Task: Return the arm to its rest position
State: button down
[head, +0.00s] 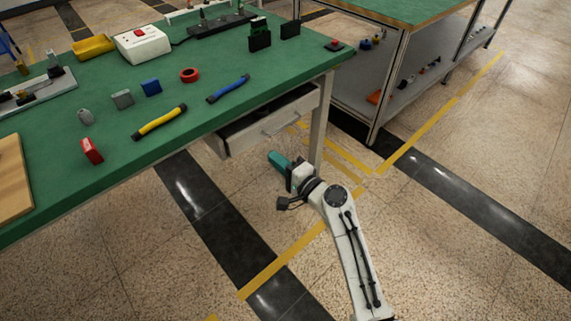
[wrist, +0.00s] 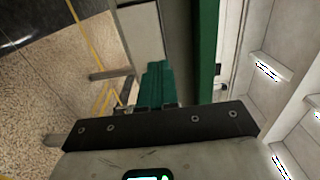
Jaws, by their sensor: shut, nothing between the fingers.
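My gripper (head: 275,158) has teal fingers and is in the head view, just off the near right corner of the green-topped workbench (head: 235,110). It is lower than the bench top, near the open drawer (head: 268,123) and the bench leg. The gripper is shut and holds nothing. My white arm reaches up to it from the bottom of the picture. In the wrist view the teal fingers (wrist: 157,84) are together, pointing toward the bench side, with the green bench edge (wrist: 207,55) just to their right.
The bench bears a yellow screwdriver-like tool (head: 159,122), a blue one (head: 228,88), a red ring (head: 189,75), small blocks and a white box (head: 142,44). A second bench (head: 400,12) with a lower shelf stands behind. The floor right of my arm is clear.

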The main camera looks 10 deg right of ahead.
jog(key=shift+v, duration=1.45)
jog(key=s+d+f+n+g+h, duration=0.2)
jog(key=s+d+f+n+g, duration=0.15)
jog(key=s, duration=0.55)
jog(key=s+d+f+n+g+h, duration=0.25)
jog(key=s+d+f, duration=0.2)
jog(key=s, duration=0.35)
jog(key=s+d+f+n+g+h, duration=0.1)
jog(key=s+d+f+n+g, duration=0.3)
jog(key=s, duration=0.5)
jog(key=s+d+r+g+h, duration=0.25)
jog(key=s+d, duration=0.25)
jog(key=s, duration=0.3)
jog(key=s+d+r+g+h, duration=0.1)
jog(key=s+d+h, duration=0.2)
jog(key=s+d, duration=0.35)
notch_tip(320, 180, up, 14)
jog(key=a+p, duration=0.1)
jog(key=p, duration=1.3)
jog(key=shift+s+a+r+p, duration=0.2)
jog(key=shift+s+a+p, duration=0.1)
jog(key=shift+s+p, duration=0.1)
